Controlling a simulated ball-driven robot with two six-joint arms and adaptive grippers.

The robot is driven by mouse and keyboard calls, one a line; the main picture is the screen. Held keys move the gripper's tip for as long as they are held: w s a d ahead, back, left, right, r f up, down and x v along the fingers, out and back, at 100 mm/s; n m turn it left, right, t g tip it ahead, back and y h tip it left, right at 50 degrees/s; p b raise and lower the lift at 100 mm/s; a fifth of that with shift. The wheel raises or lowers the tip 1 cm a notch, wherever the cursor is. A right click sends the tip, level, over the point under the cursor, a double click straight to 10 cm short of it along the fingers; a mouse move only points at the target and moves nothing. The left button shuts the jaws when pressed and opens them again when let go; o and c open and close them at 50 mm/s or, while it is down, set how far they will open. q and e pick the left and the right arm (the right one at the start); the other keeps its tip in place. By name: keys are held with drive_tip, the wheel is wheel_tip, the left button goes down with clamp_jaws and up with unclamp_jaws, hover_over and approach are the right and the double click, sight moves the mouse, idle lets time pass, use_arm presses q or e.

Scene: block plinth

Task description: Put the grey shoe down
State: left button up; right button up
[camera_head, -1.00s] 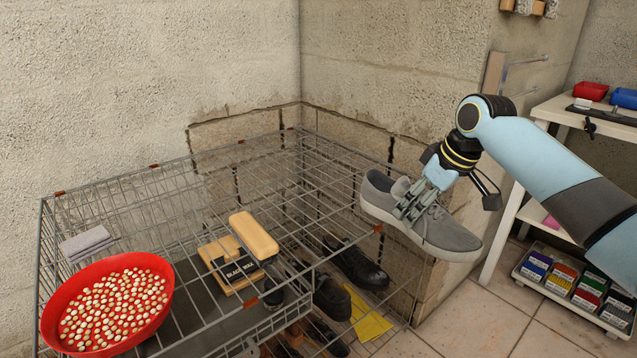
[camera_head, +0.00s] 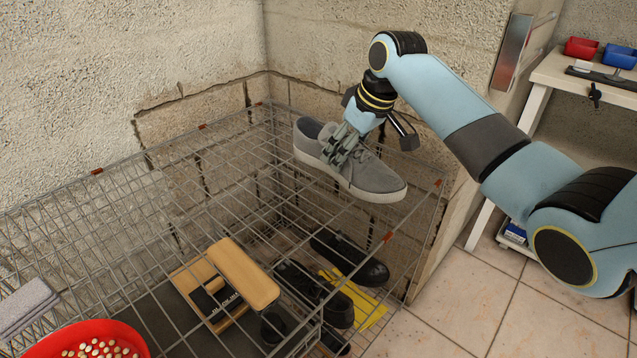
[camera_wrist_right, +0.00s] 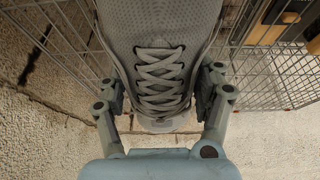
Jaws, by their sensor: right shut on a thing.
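The grey shoe (camera_head: 372,178) has laces and a pale sole. My right gripper (camera_head: 340,152) is shut on it, with the fingers on both sides of the laced part. The shoe is roughly level, in front of the wire rack's (camera_head: 112,228) right rear part; I cannot tell whether its sole touches the wires. In the right wrist view, the shoe (camera_wrist_right: 160,40) fills the space between the fingers (camera_wrist_right: 162,98), laces facing the camera. My left gripper is not in view.
A red bowl (camera_head: 55,339) of small round pieces and a grey folded cloth (camera_head: 25,303) are at the left. A wooden brush (camera_head: 243,277), black shoes (camera_head: 350,258) and a yellow cloth (camera_head: 358,305) show lower down. Concrete walls stand behind.

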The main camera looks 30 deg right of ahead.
sight(324, 175)
drive_tip(key=a+f, duration=0.1)
drive_tip(key=w+a+f, duration=0.1)
drive_tip(key=a, duration=0.1)
drive_tip(key=w+a+f, duration=0.1)
drive_tip(key=shift+a+b, duration=0.35)
drive_tip(key=shift+a, duration=0.05)
wheel_tip(324, 175, down, 4)
drive_tip(key=shift+f+b, duration=0.1)
drive_tip(key=shift+b, duration=0.5)
drive_tip(key=o, duration=1.5)
drive_tip(key=p+v, duration=0.3)
drive_tip(key=v, duration=0.8)
drive_tip(key=shift+s+r, duration=0.25)
drive_tip(key=shift+r, duration=0.3)
